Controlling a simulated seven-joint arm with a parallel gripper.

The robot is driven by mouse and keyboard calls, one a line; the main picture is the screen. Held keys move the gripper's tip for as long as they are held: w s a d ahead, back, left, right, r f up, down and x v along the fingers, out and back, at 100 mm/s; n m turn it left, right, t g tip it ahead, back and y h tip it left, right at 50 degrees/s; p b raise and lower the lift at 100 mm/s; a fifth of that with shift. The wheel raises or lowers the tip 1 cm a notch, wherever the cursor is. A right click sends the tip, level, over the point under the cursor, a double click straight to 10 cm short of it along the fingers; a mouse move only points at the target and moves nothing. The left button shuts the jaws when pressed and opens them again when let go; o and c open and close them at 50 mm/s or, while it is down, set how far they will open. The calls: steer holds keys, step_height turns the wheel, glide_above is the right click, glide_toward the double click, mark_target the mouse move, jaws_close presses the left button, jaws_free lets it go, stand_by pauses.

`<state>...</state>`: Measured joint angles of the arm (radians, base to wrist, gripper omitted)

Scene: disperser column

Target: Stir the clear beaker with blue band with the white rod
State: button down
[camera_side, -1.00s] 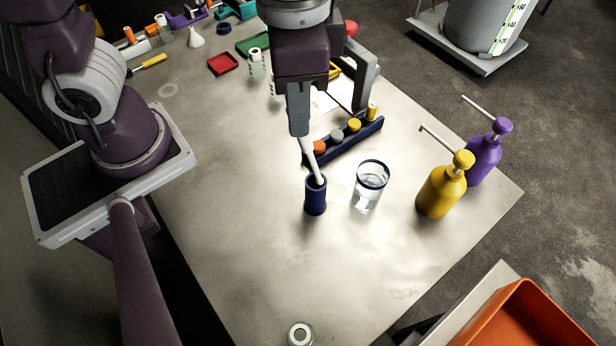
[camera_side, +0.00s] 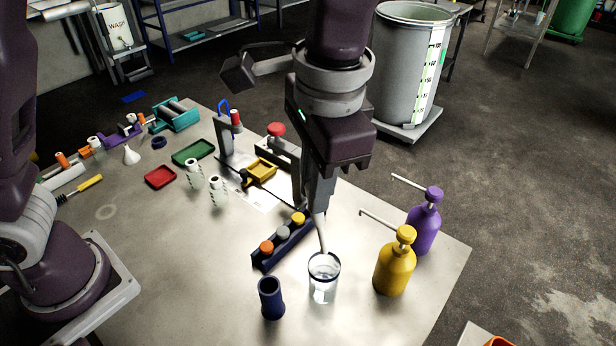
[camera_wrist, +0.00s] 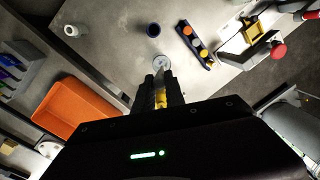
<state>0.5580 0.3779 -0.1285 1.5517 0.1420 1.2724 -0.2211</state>
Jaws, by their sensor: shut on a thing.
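The clear beaker with the blue band (camera_side: 322,288) stands upright on the table with clear liquid in it; it also shows in the wrist view (camera_wrist: 159,59). My gripper (camera_side: 317,205) is shut on the white rod (camera_side: 321,234) above the beaker. The rod hangs down, slightly tilted, with its lower end at the beaker's mouth near the far rim. I cannot tell whether the tip is inside or just above. The dark blue rod holder (camera_side: 271,299) stands empty to the left of the beaker. In the wrist view my gripper (camera_wrist: 160,88) points at the beaker.
A dark blue rack (camera_side: 283,243) with orange, grey and yellow caps lies behind the beaker. A yellow pump bottle (camera_side: 395,265) and a purple one (camera_side: 425,225) stand to the right. Red (camera_side: 160,177) and green (camera_side: 193,152) trays lie far left. The front table is mostly clear.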

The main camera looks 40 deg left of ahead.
step_height(320, 180, down, 13)
steer(key=shift+w+f, duration=0.2)
steer(key=shift+w, duration=0.2)
stand_by(0.6)
steer(key=shift+s, duration=0.2)
